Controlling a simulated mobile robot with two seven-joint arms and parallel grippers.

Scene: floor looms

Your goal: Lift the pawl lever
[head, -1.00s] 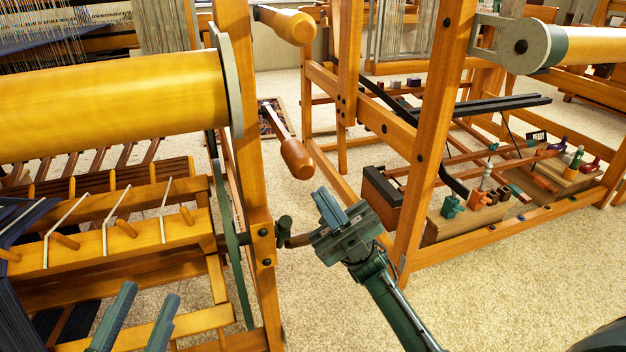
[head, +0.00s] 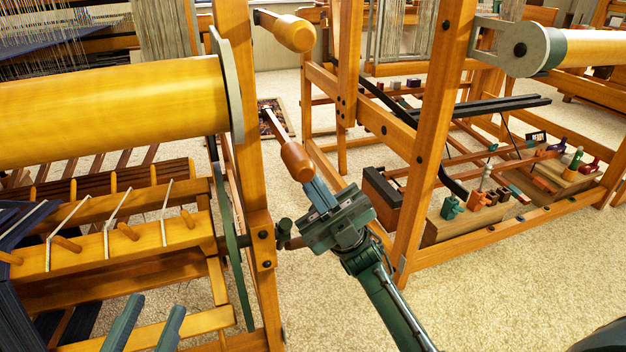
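A lever with a rounded orange-brown wooden handle (head: 296,160) slants down to the right beside the near loom's post; I take it to be the pawl lever. My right gripper (head: 316,190) is just below the handle's lower end. Its fingers meet or overlap the handle tip in the picture; I cannot tell whether they touch it or how far they are apart. My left gripper (head: 147,312) is low at the left in front of the loom, its two fingers apart with nothing between them.
The loom's upright post (head: 258,200) stands just left of the handle. A second wooden handle (head: 286,31) juts out above. A dark green knob (head: 283,231) sits on the post near my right gripper.

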